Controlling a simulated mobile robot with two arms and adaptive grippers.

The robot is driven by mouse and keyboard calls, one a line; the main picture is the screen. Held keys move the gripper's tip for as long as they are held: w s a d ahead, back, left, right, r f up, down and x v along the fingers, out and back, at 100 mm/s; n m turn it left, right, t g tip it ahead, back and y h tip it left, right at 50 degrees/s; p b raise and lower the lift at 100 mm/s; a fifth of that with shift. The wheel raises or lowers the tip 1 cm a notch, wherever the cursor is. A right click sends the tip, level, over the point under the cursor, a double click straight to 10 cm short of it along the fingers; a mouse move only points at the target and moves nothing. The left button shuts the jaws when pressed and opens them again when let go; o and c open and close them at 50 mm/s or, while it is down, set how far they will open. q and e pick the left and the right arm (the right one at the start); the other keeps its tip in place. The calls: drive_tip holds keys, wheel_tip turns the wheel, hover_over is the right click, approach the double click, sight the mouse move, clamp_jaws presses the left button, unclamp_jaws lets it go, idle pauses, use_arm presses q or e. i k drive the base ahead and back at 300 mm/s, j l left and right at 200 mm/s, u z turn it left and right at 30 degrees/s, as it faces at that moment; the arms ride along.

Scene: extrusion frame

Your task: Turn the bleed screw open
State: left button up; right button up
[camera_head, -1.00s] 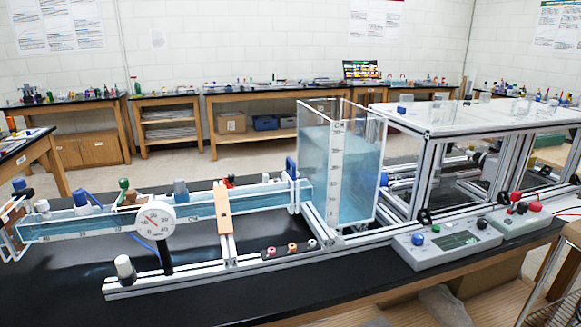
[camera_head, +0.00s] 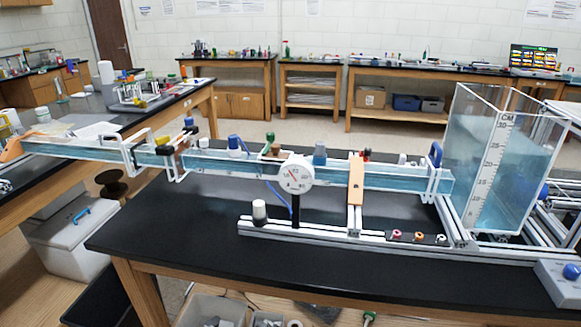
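A long clear water channel (camera_head: 320,174) on an aluminium extrusion frame (camera_head: 330,237) runs across the black bench. A round dial gauge (camera_head: 296,175) stands in front of it on a black post. Along the channel's top are a blue knob (camera_head: 234,142), a green-topped fitting (camera_head: 269,139) and a grey-blue cap (camera_head: 320,153). A white knob (camera_head: 259,210) stands at the frame's left end. I cannot tell which of these fittings is the bleed screw. Neither of my grippers is in view.
A clear water tank (camera_head: 500,150) stands at the right end of the channel. The black bench top (camera_head: 180,240) is bare at front left. A white cooler (camera_head: 75,235) and grey bins (camera_head: 212,310) sit below. Another bench (camera_head: 120,120) stands at back left.

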sight(203, 142)
drive_tip(key=i+j+u, duration=0.15)
drive_tip(key=u, duration=0.2)
drive_tip(key=i+u, duration=0.25)
drive_tip(key=u, duration=0.15)
